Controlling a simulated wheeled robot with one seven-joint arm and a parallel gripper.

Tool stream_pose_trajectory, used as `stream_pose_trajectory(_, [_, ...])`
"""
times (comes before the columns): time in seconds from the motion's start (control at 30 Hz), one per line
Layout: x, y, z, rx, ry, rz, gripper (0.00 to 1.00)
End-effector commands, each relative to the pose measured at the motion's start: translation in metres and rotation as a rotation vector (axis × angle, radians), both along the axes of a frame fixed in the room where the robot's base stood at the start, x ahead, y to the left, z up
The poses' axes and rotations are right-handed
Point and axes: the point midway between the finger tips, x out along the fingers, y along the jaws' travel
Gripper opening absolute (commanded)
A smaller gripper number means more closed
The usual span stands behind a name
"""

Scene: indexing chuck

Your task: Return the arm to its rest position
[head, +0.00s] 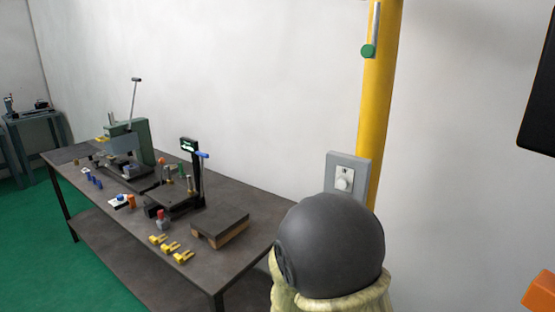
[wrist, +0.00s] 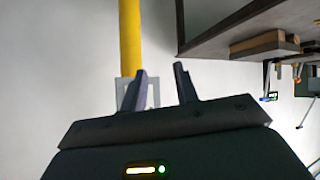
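My gripper (wrist: 160,88) shows in the wrist view with its two dark fingers apart and nothing between them. Behind the fingers are a white wall, a yellow post and a grey wall box. A dark rounded link of my own arm fills the lower middle of the head view, in front of the wall and to the right of the workbench. The gripper itself does not show in the head view.
A dark workbench (head: 110,232) runs along the wall at left, carrying a green machine (head: 147,142), yellow parts (head: 171,247) and a dark block (head: 219,228). A yellow post (head: 377,110) and a grey wall box (head: 347,176) stand behind my arm. Green floor (head: 35,255) is clear at left.

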Motion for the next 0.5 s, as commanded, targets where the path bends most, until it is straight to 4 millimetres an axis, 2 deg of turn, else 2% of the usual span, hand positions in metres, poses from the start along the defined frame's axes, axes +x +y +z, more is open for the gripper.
stream_pose_trajectory(0.17, [-0.027,-0.013,0.004,0.160,0.172,0.071,0.30])
stream_pose_trajectory(0.27, [-0.051,-0.022,0.007,0.214,0.278,0.106,0.30])
stream_pose_trajectory(0.5, [-0.125,-0.059,0.017,0.240,0.540,0.135,0.30])
